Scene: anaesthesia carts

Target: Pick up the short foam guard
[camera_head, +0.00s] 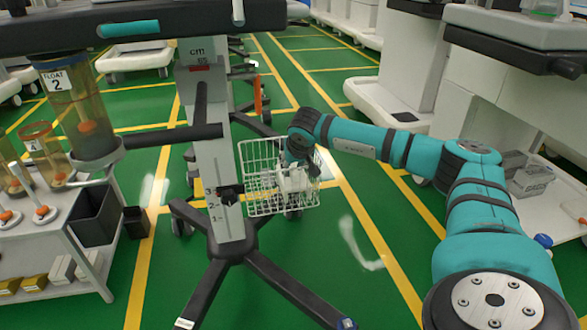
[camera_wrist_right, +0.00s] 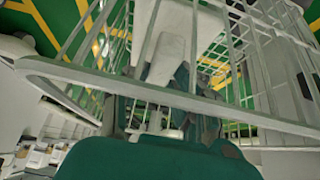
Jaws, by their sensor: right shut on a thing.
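A white wire basket (camera_head: 250,195) hangs on the grey column of a wheeled stand. My right gripper (camera_head: 304,168) is at the basket, pointing down, its fingers partly hidden by the wires and its own wrist. A white piece, which looks like the short foam guard (camera_head: 291,181), is at the gripper inside the basket. In the right wrist view the pale foam guard (camera_wrist_right: 164,58) shows between the fingers behind the basket rim (camera_wrist_right: 150,92), and the gripper is shut on it. Another pale white piece sits close behind it. My left gripper is not in view.
The stand's grey column (camera_head: 215,150) rises left of the basket, with dark legs (camera_head: 290,285) spread on the green floor. A cart (camera_head: 45,235) with canisters stands at the left. White carts (camera_head: 420,80) line the right.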

